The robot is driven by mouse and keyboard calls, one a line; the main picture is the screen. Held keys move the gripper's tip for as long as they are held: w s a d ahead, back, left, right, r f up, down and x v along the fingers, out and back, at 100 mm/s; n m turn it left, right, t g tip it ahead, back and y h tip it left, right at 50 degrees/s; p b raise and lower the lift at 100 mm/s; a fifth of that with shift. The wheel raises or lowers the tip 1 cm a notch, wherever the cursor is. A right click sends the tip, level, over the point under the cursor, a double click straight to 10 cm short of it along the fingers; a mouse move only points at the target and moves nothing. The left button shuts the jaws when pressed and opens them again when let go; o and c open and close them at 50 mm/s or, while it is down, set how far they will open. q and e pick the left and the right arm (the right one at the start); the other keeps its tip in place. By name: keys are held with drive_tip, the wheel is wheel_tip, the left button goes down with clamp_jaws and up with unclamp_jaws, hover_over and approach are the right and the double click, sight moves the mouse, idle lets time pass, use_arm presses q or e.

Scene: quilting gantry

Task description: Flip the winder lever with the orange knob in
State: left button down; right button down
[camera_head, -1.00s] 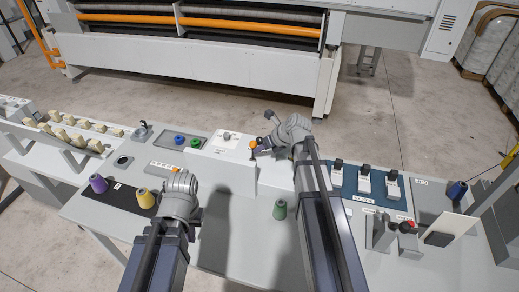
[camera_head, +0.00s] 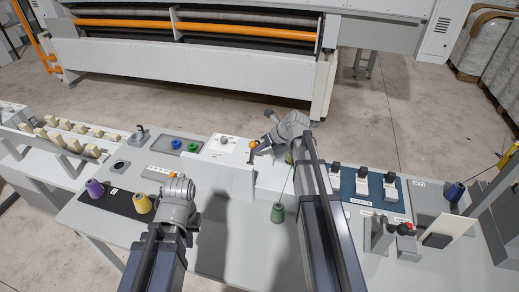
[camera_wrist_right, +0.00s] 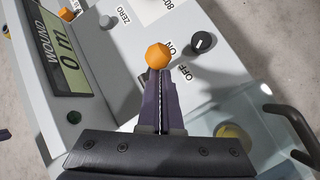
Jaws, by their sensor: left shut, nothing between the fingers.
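The winder lever's orange knob (camera_head: 253,144) stands upright on the white winder box (camera_head: 228,178) in the middle of the table. My right gripper (camera_head: 263,148) is just right of the knob. In the right wrist view the orange knob (camera_wrist_right: 158,55) lies at the tips of the right gripper (camera_wrist_right: 162,78), whose dark fingers are together with only a thin line between them. I cannot tell whether they touch the knob. The lever's stem is mostly hidden there. My left gripper (camera_head: 172,205) hangs near the yellow cone; its fingers are mostly hidden behind the wrist.
The wrist view shows a "WOUND 0 m" display (camera_wrist_right: 64,62) and a black ON/OFF knob (camera_wrist_right: 203,42). Purple (camera_head: 95,188) and yellow (camera_head: 142,203) cones stand left. A blue switch panel (camera_head: 368,188) lies right of my right arm.

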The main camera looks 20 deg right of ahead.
drive_tip(key=shift+w+a, duration=0.1)
drive_tip(key=shift+w, duration=0.05)
idle(0.3)
drive_tip(key=shift+s+a+f, duration=0.15)
drive_tip(key=shift+s+a, duration=0.3)
drive_tip(key=shift+s, duration=0.15)
drive_tip(key=shift+s+d, duration=0.2)
drive_tip(key=shift+s, duration=0.05)
drive_tip(key=d+p+v, duration=0.1)
drive_tip(key=p+v, duration=0.8)
drive_tip(key=v, duration=0.3)
drive_tip(key=shift+d, duration=0.35)
